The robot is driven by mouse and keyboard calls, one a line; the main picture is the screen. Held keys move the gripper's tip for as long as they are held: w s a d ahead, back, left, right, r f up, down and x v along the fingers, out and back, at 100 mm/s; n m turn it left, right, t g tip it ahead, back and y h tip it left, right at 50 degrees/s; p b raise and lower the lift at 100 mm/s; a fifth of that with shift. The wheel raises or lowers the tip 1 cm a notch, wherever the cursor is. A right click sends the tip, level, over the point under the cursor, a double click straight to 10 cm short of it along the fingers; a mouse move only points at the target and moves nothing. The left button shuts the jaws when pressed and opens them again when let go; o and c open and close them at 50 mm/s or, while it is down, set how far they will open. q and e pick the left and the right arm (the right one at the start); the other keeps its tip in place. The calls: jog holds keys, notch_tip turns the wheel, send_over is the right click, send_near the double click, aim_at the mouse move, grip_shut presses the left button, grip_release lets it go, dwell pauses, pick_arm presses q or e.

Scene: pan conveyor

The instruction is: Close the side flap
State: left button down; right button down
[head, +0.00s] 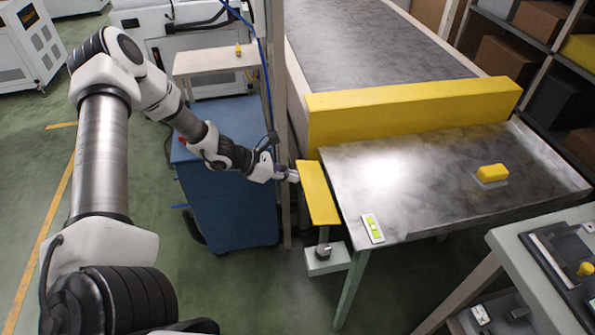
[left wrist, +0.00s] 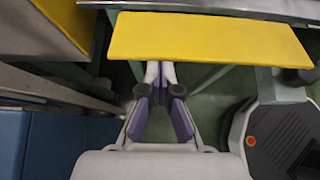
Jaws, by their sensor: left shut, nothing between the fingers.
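The side flap is a flat yellow panel (head: 319,193) on the left side of the metal table, standing out from its edge. In the left wrist view the yellow flap (left wrist: 210,38) spans the upper middle, just past my fingertips. My left gripper (head: 293,176) is shut and empty at the flap's left edge, seemingly touching or very near it. In the left wrist view my left gripper (left wrist: 160,72) has its fingertips together at the flap's near edge, partly hidden under it. My right gripper is not in view.
The metal table (head: 400,185) carries a yellow block (head: 491,173) and a small green-and-white level (head: 372,229). A long yellow barrier (head: 410,108) stands at its back, before the conveyor (head: 370,45). A blue cabinet (head: 225,190) and a post stand close beside my left arm.

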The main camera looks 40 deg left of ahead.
pick_arm(q)
jog(key=r+g+y+p, duration=0.1)
jog(key=r+p, duration=0.1)
jog(key=p, duration=0.2)
jog(key=w+d+r+g+y+p, duration=0.1)
jog(key=g+p, duration=0.1)
jog(key=p, duration=0.2)
jog(key=r+g+y+p, duration=0.2)
jog(key=p, duration=0.1)
jog(key=shift+w+d+r+p, duration=0.15)
jog(key=shift+w+r+p, duration=0.15)
jog(key=shift+w+p, duration=0.1)
jog(key=shift+w+d+r+p, duration=0.35)
jog(key=shift+w+r+p, duration=0.1)
jog(key=shift+p, duration=0.55)
jog(key=shift+w+d+r+p, duration=0.25)
jog(key=shift+w+d+r, duration=0.15)
jog(key=shift+w+d, duration=0.25)
jog(key=shift+w+d+r+p, duration=0.2)
jog(key=shift+w+d+r, duration=0.2)
jog(key=shift+w+d, duration=0.25)
jog(key=shift+w+r, duration=0.2)
jog(key=shift+w, duration=0.05)
